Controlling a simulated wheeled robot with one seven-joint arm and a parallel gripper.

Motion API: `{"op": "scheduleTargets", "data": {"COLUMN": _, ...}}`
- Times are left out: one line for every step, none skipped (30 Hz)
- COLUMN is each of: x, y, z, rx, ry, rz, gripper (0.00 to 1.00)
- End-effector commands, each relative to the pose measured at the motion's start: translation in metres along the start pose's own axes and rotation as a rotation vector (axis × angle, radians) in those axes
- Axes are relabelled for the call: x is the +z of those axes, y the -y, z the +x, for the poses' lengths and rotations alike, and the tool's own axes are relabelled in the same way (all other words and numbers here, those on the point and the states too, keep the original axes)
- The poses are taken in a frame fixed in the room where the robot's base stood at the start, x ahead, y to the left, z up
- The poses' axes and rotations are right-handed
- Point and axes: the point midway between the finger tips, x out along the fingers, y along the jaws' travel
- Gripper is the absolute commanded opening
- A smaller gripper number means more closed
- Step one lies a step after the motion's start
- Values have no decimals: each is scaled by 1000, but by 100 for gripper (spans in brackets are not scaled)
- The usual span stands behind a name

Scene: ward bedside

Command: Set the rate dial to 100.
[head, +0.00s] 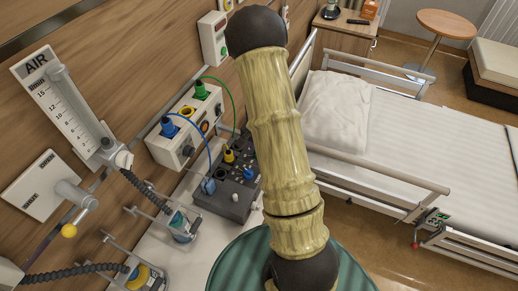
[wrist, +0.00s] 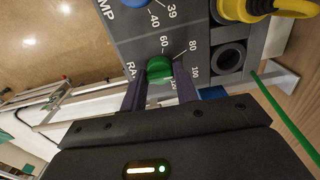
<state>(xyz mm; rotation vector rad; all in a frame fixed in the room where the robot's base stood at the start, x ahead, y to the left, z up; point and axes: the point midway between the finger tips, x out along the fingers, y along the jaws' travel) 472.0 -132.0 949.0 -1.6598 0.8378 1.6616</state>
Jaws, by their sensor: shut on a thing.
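The rate dial (wrist: 160,66) is a green knob on the dark panel (wrist: 205,28) in the wrist view. My gripper (wrist: 160,84) is shut on it, one dark finger on each side. I cannot make out where the dial's pointer stands. In the head view the dark control box (head: 237,205) shows beside my arm, which hides part of it; my gripper and the green dial cannot be made out there.
A blue knob (wrist: 133,2) and a round socket (wrist: 229,58) sit close to the dial. A yellow plug (wrist: 285,8) and a green cable (wrist: 290,125) are at the right. In the head view, a bed (head: 425,130) stands to the right and wall fittings (head: 75,100) to the left.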

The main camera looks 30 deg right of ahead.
Motion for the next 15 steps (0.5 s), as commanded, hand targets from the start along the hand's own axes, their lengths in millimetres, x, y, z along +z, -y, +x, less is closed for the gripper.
{"op": "scheduleTargets", "data": {"x": -1, "y": 1, "z": -2, "rx": -1, "ry": -4, "rz": 42, "gripper": 7}}
{"op": "scheduleTargets", "data": {"x": -1, "y": 1, "z": -2, "rx": -1, "ry": -4, "rz": 69, "gripper": 7}}
{"op": "scheduleTargets", "data": {"x": -1, "y": 1, "z": -2, "rx": -2, "ry": -4, "rz": 104, "gripper": 7}}
{"op": "scheduleTargets", "data": {"x": -1, "y": 1, "z": -2, "rx": -2, "ry": -4, "rz": 127, "gripper": 7}}
{"op": "scheduleTargets", "data": {"x": -1, "y": 1, "z": -2, "rx": -2, "ry": -4, "rz": 152, "gripper": 7}}
{"op": "scheduleTargets", "data": {"x": -1, "y": 1, "z": -2, "rx": -2, "ry": -4, "rz": 182, "gripper": 7}}
{"op": "scheduleTargets", "data": {"x": -1, "y": 1, "z": -2, "rx": -2, "ry": -4, "rz": 203, "gripper": 7}}
{"op": "scheduleTargets", "data": {"x": -1, "y": 1, "z": -2, "rx": -2, "ry": -4, "rz": 222, "gripper": 7}}
{"op": "scheduleTargets", "data": {"x": -1, "y": 1, "z": -2, "rx": -2, "ry": -4, "rz": 247, "gripper": 7}}
{"op": "scheduleTargets", "data": {"x": -1, "y": 1, "z": -2, "rx": -3, "ry": -4, "rz": 264, "gripper": 7}}
{"op": "scheduleTargets", "data": {"x": -1, "y": 1, "z": -2, "rx": -3, "ry": -4, "rz": 278, "gripper": 7}}
{"op": "scheduleTargets", "data": {"x": -1, "y": 1, "z": -2, "rx": -3, "ry": -4, "rz": 297, "gripper": 7}}
{"op": "scheduleTargets", "data": {"x": -1, "y": 1, "z": -2, "rx": -3, "ry": -4, "rz": 309, "gripper": 7}}
{"op": "scheduleTargets", "data": {"x": -1, "y": 1, "z": -2, "rx": -3, "ry": -4, "rz": 320, "gripper": 7}}
{"op": "scheduleTargets", "data": {"x": -1, "y": 1, "z": -2, "rx": -3, "ry": -4, "rz": 334, "gripper": 7}}
